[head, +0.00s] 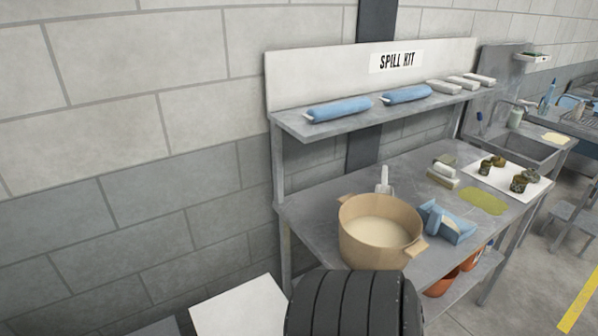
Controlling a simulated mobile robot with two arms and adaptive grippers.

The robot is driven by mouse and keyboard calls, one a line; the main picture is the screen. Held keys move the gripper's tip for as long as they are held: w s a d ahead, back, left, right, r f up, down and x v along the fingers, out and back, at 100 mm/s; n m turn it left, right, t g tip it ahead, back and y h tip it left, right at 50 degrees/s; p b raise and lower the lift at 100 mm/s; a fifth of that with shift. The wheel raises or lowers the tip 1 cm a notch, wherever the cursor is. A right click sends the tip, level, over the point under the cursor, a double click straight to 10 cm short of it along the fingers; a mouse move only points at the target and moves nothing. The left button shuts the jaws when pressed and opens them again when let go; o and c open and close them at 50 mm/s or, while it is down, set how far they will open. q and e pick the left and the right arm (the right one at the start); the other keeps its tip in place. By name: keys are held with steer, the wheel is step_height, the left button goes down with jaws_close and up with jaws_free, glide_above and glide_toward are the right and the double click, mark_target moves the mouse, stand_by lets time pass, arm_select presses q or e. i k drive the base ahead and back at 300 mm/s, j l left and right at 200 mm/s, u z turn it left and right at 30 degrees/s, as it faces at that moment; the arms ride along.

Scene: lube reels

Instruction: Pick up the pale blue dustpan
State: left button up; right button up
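The pale blue dustpan (459,236) lies on the grey metal bench (312,217), to the right of the tan tub (362,250). Its short handle stands up on its left side, close to the tub's rim. Something pale shows in its pan. Neither of my grippers is in the head view, so their position relative to the dustpan does not show.
The tub holds pale material, with a scoop (384,182) behind it. A black grooved, tyre-like object (345,305) stands in front. A yellow-green spill (484,201) and a white tray (533,187) lie to the right. A shelf (300,127) overhangs the bench's back.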

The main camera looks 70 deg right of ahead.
mark_target(436, 219)
steer(key=z, duration=3.35)
steer(key=i+l+z, duration=0.4)
steer(key=i+l, duration=0.15)
steer(key=i, duration=0.2)
